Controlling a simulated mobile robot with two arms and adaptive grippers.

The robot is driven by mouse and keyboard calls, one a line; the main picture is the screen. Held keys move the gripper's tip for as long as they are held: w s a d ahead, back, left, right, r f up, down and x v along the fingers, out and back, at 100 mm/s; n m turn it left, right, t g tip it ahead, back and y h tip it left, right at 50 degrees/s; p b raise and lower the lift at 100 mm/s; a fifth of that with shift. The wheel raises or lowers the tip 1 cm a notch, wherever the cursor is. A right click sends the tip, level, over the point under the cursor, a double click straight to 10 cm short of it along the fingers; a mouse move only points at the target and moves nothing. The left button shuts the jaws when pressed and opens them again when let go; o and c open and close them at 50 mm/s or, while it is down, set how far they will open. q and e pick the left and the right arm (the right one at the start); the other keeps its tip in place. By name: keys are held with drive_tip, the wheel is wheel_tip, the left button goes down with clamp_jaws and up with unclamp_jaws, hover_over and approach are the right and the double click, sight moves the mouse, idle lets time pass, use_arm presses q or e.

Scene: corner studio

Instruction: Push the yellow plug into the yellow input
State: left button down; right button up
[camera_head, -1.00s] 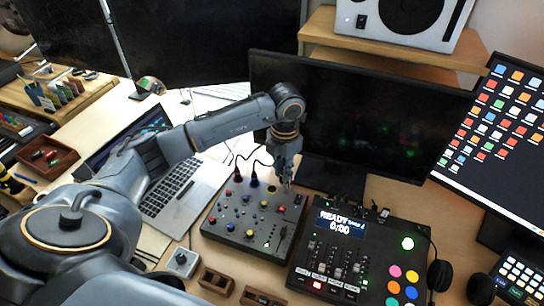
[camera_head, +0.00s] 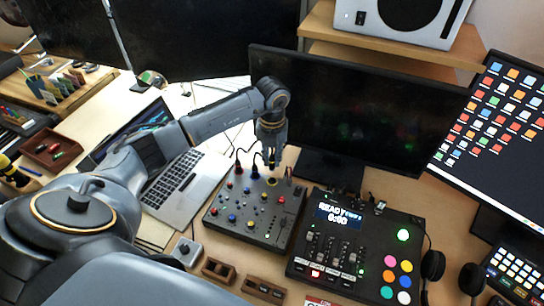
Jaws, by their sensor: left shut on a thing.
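The dark control box (camera_head: 296,203) with coloured knobs stands on the desk before the middle monitor. The yellow input (camera_head: 271,182) shows as a small yellow spot near its back edge. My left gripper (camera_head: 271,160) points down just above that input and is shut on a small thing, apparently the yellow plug. The fingers mostly hide the plug, and I cannot tell whether its tip touches the input. A red plug (camera_head: 238,168) and a blue plug (camera_head: 255,173) stand upright with black cables to the left. My right gripper is not in view.
The black mixer with the READY display (camera_head: 338,217) stands close on the right. An open laptop (camera_head: 183,185) lies on the left. The middle monitor (camera_head: 370,110) rises close behind my gripper. Small wooden blocks (camera_head: 219,271) lie in front.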

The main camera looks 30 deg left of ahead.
sight(272, 168)
use_arm(q)
drive_tip(key=shift+f+b, duration=2)
drive_tip(key=shift+f, duration=0.85)
drive_tip(key=shift+f+b, duration=0.4)
drive_tip(key=shift+f, duration=0.2)
drive_tip(key=c, duration=1.2)
unclamp_jaws()
wheel_tip(272, 168, up, 12)
drive_tip(key=shift+r, duration=0.1)
